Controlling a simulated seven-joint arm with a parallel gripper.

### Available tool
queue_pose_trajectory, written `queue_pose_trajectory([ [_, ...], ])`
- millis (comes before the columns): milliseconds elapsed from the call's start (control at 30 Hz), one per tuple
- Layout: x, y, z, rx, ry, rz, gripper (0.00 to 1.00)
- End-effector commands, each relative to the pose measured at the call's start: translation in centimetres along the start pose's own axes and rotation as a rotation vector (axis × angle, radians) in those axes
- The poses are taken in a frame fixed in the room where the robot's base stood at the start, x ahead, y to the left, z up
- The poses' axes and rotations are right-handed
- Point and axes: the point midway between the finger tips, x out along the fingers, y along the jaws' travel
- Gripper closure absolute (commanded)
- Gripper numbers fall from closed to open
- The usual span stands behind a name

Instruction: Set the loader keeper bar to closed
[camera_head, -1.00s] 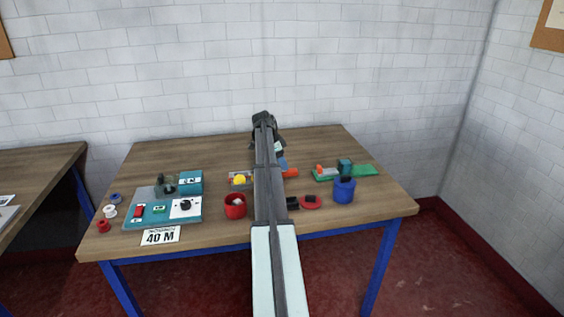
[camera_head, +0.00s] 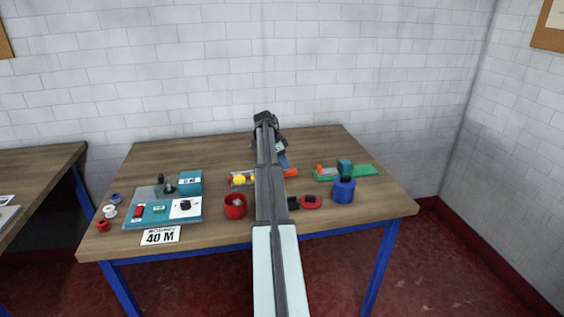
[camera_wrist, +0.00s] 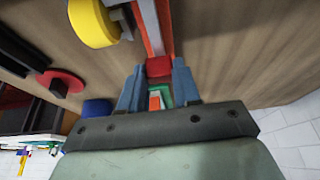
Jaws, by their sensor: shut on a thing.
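The loader (camera_head: 240,179) lies near the middle of the table, partly hidden behind my arm. It has yellow round parts, and an orange-red end (camera_head: 291,172) shows right of my arm. In the wrist view a long orange-red bar (camera_wrist: 151,28) runs beside a yellow disc (camera_wrist: 92,22). A red block (camera_wrist: 159,66), apparently the keeper bar's grip, sits at the bar's near end. My gripper (camera_wrist: 159,72) has its blue fingers on both sides of this red block and is shut on it. The keeper bar's exact position is hard to tell.
A teal control panel (camera_head: 150,213) stands at the left. A red cup (camera_head: 235,206), a red disc (camera_head: 310,202) and a blue cup (camera_head: 343,190) stand near the front. A green holder (camera_head: 362,170) lies at the right. The back of the table is largely clear.

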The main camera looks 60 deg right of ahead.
Motion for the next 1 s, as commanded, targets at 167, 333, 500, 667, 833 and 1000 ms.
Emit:
queue_pose_trajectory([
  [167,0.9,0.0,-2.2,0.001,0.001,0.000,1.00],
  [333,0.9,0.0,-2.4,0.000,0.003,0.000,1.00],
  [500,0.9,0.0,-2.4,0.001,0.004,0.000,0.61],
  [667,0.9,0.0,-2.3,0.001,0.002,0.000,0.45],
  [833,0.9,0.0,-2.2,0.000,0.001,0.000,0.43],
  [1000,0.6,0.0,-2.2,0.000,0.001,0.000,0.43],
])
